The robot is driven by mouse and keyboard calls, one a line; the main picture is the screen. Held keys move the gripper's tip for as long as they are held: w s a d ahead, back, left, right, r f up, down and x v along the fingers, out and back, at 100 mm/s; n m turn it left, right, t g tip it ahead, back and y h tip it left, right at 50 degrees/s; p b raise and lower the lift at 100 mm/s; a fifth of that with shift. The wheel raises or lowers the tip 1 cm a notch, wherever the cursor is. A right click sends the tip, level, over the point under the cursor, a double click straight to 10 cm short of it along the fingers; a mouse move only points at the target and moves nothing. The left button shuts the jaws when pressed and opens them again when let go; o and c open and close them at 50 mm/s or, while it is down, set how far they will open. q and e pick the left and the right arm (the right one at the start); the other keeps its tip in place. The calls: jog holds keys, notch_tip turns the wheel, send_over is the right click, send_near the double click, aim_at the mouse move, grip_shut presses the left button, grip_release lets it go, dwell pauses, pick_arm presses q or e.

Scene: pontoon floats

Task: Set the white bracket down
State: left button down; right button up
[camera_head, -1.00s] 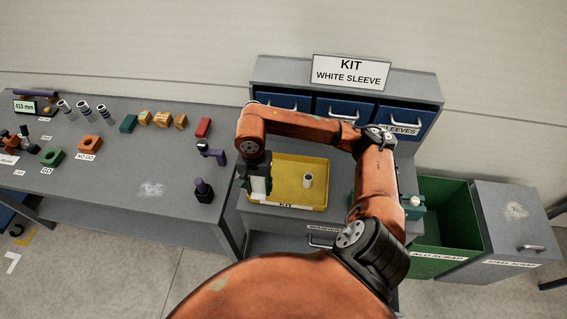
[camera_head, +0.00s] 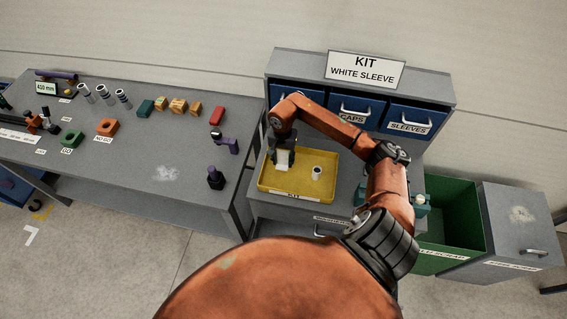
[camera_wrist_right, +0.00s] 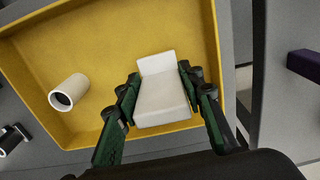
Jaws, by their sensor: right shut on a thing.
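The white bracket (camera_wrist_right: 160,98) is between the two fingers of my right gripper (camera_wrist_right: 158,95), which is shut on it. In the head view the right gripper (camera_head: 283,160) points down over the left part of the yellow kit tray (camera_head: 325,188), and the bracket (camera_head: 282,167) shows at its fingertips. I cannot tell whether the bracket touches the tray floor. A white sleeve (camera_head: 316,173) stands in the tray to the right, apart from the bracket; it also shows in the wrist view (camera_wrist_right: 69,91). My left gripper is not in view.
Blue drawers (camera_head: 355,112) stand behind the tray under a KIT WHITE SLEEVE sign (camera_head: 366,69). A grey workbench (camera_head: 120,170) with several parts is at the left. A green scrap bin (camera_head: 455,215) is at the right. The tray's middle is free.

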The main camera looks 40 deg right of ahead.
aim_at(283, 165)
notch_tip(283, 165, down, 3)
jog(key=shift+p, duration=0.7)
jog(key=shift+d+f, duration=0.1)
jog(key=shift+f, duration=0.05)
jog(key=shift+f+b, duration=0.2)
jog(key=shift+b, duration=0.1)
jog(key=o, duration=1.2)
jog(key=shift+o, duration=0.2)
jog(key=shift+r, duration=0.1)
jog(key=shift+r+p, duration=0.2)
jog(key=shift+p, duration=0.15)
notch_tip(283, 165, up, 12)
jog(key=b, duration=0.3)
jog(key=shift+f, duration=0.1)
